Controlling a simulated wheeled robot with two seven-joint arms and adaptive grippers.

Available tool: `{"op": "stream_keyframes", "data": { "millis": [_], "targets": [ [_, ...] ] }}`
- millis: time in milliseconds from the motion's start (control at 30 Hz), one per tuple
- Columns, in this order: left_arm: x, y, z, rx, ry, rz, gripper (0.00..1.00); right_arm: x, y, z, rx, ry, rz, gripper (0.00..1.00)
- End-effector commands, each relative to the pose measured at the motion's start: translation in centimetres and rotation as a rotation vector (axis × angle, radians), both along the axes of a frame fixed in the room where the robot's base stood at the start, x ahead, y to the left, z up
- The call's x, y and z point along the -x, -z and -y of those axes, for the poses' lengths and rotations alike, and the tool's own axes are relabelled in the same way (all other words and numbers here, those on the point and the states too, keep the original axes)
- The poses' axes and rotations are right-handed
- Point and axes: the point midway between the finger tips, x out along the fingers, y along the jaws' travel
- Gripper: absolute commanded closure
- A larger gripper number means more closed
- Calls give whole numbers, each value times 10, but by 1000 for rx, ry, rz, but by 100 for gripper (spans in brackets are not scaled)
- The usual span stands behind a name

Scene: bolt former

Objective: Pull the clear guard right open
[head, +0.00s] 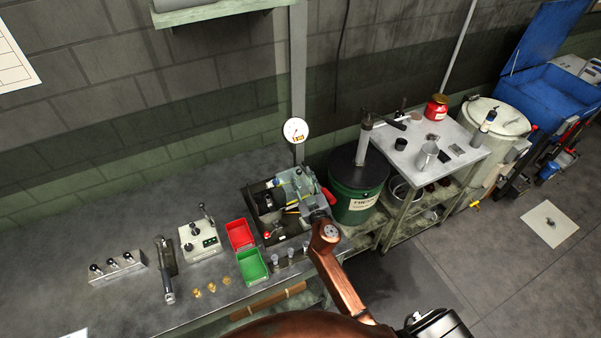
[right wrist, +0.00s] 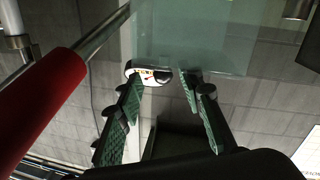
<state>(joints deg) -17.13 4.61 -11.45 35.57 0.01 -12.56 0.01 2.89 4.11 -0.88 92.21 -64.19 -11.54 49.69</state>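The clear guard (right wrist: 205,38) shows in the right wrist view as a pale see-through pane across the top. A red grip (right wrist: 38,110) on a metal rod lies at the left of that view. My right gripper (right wrist: 160,95) has its two green-padded fingers apart with nothing between them. The red grip is beside the fingers, not between them. In the head view my right arm reaches the bolt former (head: 268,205), and a red part (head: 329,195) shows at its right side. The guard's outline is hard to make out there, partly behind my arm. My left gripper is out of view.
A red bin (head: 240,234) and a green bin (head: 252,267) stand left of the machine on the bench (head: 130,215). A round dial (head: 295,130) stands behind it. A dark green drum (head: 357,185) and a metal cart (head: 440,150) stand to the right.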

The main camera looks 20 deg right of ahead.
Motion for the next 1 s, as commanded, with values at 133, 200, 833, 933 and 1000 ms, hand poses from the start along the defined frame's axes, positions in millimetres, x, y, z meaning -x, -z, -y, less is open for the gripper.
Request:
{"op": "stream_keyframes", "data": {
  "millis": [133,200,833,933,1000],
  "targets": [
    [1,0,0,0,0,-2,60,34,1,-5,-4,1,-1,66],
    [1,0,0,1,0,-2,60,48,1,-7,-4,2,-1,66],
    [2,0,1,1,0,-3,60,91,0,-14,0,0,0,66],
    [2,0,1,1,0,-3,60,90,0,-14,0,0,0,66],
    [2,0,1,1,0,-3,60,90,0,-14,0,0,0,66]
  ]
}}
